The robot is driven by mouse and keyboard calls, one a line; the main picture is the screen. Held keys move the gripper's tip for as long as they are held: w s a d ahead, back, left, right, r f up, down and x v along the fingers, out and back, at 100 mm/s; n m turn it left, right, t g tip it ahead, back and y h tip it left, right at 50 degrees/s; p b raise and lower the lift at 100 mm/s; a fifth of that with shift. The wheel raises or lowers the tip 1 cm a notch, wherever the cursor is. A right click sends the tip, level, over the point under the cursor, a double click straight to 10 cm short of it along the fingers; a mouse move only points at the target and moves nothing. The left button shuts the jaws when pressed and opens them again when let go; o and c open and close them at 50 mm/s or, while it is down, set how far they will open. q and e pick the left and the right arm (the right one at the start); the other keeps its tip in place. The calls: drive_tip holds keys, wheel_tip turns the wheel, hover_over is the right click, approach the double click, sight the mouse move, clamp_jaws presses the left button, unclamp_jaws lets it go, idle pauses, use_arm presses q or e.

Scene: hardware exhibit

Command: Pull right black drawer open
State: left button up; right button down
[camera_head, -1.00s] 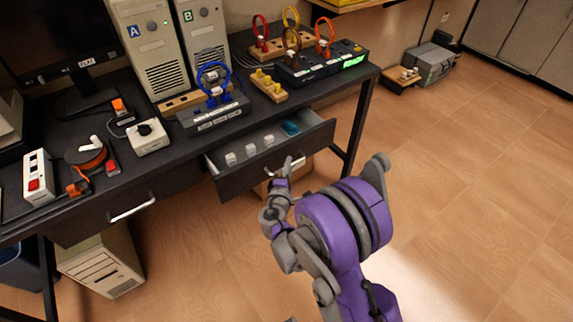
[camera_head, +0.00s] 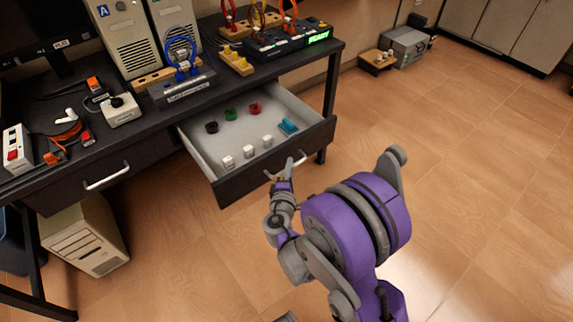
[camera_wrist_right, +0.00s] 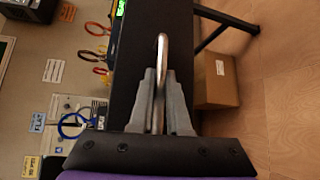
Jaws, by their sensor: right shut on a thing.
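The right black drawer (camera_head: 235,189) is pulled out from under the black desk, and its pale inside shows in the head view. Inside lie several small white blocks, a blue piece (camera_head: 288,126), and black, green and red round pieces. My right gripper (camera_head: 284,176) is at the drawer's front, shut on its metal handle (camera_head: 296,162). In the right wrist view the handle (camera_wrist_right: 162,55) stands between the two grey fingers (camera_wrist_right: 160,92). My left gripper is not in view.
The left drawer's handle (camera_head: 107,177) sits on a closed front. The desk top (camera_head: 150,128) carries devices, cables and padlock-like loops. A computer case (camera_head: 82,238) stands below at left.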

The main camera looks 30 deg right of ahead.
drive_tip(key=shift+s, duration=0.15)
drive_tip(key=c, duration=0.9)
unclamp_jaws()
drive_tip(key=shift+a, duration=0.1)
drive_tip(key=v, duration=1)
drive_tip(key=shift+s+a+r, duration=0.1)
drive_tip(key=shift+s+a, duration=0.1)
drive_tip(key=shift+s, duration=0.1)
